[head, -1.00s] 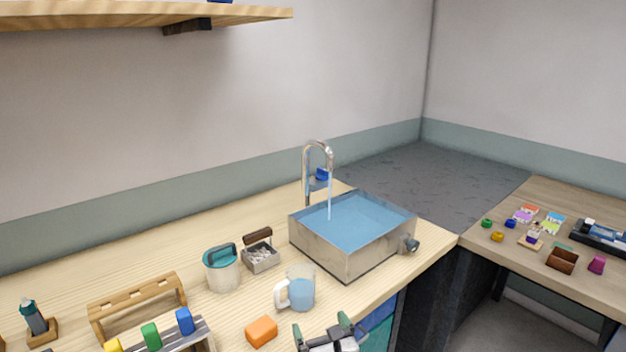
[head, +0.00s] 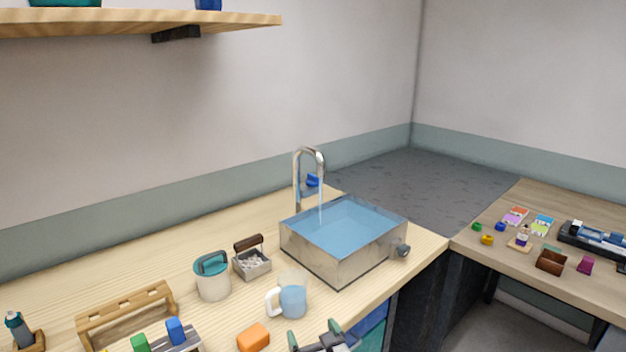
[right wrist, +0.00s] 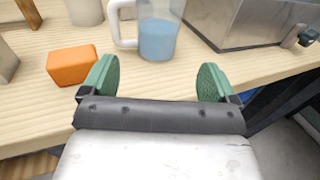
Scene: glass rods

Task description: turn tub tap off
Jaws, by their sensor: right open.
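The tub (head: 335,258) is a steel-walled basin full of blue water on the light wood counter. A chrome tap (head: 309,152) arches over its back left corner, and a stream of water runs from the spout into the tub. A blue tap handle (head: 313,180) shows behind the spout. A small grey knob or valve (head: 402,250) sticks out of the tub's right side. My right gripper (head: 318,336) is at the bottom of the head view, in front of the tub and apart from it. In the right wrist view its green fingers (right wrist: 158,85) are wide apart and empty. My left gripper is out of view.
A glass mug of blue water (head: 291,298) and an orange block (head: 253,337) stand near my right gripper. A lidded canister (head: 213,280), a basket (head: 252,262) and a wooden rack (head: 125,305) are to the left. A side table with small items is at right.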

